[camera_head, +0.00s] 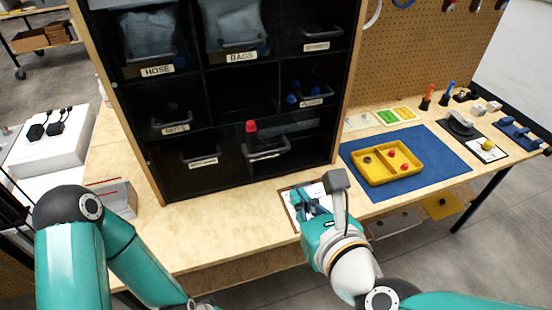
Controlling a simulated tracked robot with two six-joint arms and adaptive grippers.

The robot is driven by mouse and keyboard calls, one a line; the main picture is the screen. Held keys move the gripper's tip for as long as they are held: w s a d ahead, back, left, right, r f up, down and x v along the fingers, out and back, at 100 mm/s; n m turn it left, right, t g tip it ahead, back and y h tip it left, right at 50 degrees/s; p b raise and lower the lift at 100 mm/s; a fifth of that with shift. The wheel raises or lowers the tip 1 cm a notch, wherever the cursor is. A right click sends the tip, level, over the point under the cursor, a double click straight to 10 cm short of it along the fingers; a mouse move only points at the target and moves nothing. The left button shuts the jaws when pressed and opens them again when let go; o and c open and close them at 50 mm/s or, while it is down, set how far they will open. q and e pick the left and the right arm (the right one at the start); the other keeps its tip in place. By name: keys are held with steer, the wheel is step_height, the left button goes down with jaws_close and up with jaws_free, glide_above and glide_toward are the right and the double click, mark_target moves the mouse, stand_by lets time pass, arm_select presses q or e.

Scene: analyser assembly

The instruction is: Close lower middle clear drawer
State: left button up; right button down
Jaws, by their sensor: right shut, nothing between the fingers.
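The black cabinet (238,183) stands on the wooden bench with rows of clear drawers. The lower middle clear drawer (267,152) has a pale handle across its front and seems to stand out from the cabinet; how far is hard to tell. A red-capped item (251,127) shows above its handle. My right gripper (310,202) is shut and empty, in front of the cabinet and to the right of the drawer, apart from it, over a clipboard (287,206). My left arm comes in at the lower left; its gripper is out of view below the frame.
Labelled drawers marked HOSE (157,71) and BAGS (241,57) are above. A yellow tray (362,176) with small parts lies on a blue mat (440,150) at right. A grey-and-red box (117,198) stands at left. The bench before the cabinet (215,225) is clear.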

steer(key=r+p+x, duration=0.2)
steer(key=p+x, duration=0.1)
steer(key=x, duration=0.9)
steer(key=shift+x, duration=0.75)
steer(key=shift+r, duration=0.1)
